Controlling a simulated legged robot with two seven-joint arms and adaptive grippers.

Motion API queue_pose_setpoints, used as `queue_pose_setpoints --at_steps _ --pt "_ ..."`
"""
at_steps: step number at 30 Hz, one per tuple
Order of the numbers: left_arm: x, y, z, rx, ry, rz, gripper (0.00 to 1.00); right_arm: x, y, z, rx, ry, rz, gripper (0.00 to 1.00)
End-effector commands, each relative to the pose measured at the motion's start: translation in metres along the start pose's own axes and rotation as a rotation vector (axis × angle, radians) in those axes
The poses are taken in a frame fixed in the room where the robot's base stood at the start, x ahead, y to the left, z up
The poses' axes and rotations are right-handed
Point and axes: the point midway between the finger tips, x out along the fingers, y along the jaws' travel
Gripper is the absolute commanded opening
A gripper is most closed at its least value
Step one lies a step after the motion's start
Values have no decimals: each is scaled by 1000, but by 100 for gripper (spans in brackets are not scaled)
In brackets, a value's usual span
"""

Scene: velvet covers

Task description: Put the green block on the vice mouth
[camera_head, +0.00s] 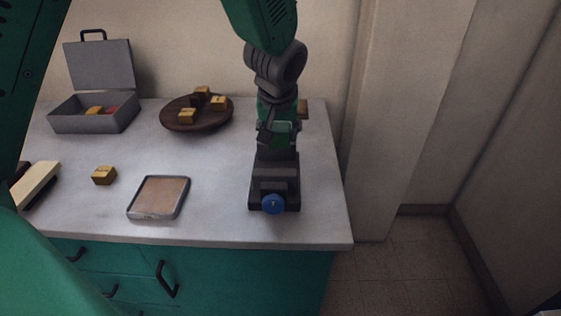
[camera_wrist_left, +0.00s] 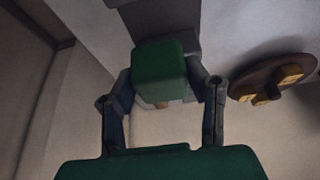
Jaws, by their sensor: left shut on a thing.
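My left gripper (camera_head: 279,132) points down just above the vice (camera_head: 287,186), a dark grey block with a blue knob (camera_head: 273,204) at its front. In the left wrist view, the green block (camera_wrist_left: 160,62) sits between the two fingers, which are shut on it. The grey vice (camera_wrist_left: 160,18) shows behind the block there. In the head view the fingers and arm largely hide the block and the vice mouth, so I cannot tell whether the block touches the vice. My right gripper is not in view.
A round brown board (camera_head: 170,122) with several yellow blocks stands at the back. An open grey case (camera_head: 75,122) is at back left. A yellow block (camera_head: 104,175) and a shallow tray (camera_head: 133,211) lie left of the vice. The counter's right edge is close by.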

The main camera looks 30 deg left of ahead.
Motion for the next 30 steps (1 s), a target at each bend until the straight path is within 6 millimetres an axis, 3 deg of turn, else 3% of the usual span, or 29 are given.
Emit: queue_pose_setpoints --at_steps 1,6,13,18,29,30 --pt "13 -2 7 0 -7 -3 2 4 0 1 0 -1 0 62" --pt "40 -1 17 -1 -6 -2 2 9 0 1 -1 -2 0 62" --pt "56 0 24 -1 -5 -2 2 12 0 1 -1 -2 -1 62" --pt "78 0 34 1 -4 -2 2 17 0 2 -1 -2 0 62" --pt "83 -2 34 -2 -4 0 2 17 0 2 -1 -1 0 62" --pt "82 -1 34 -2 -4 0 56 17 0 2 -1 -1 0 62"
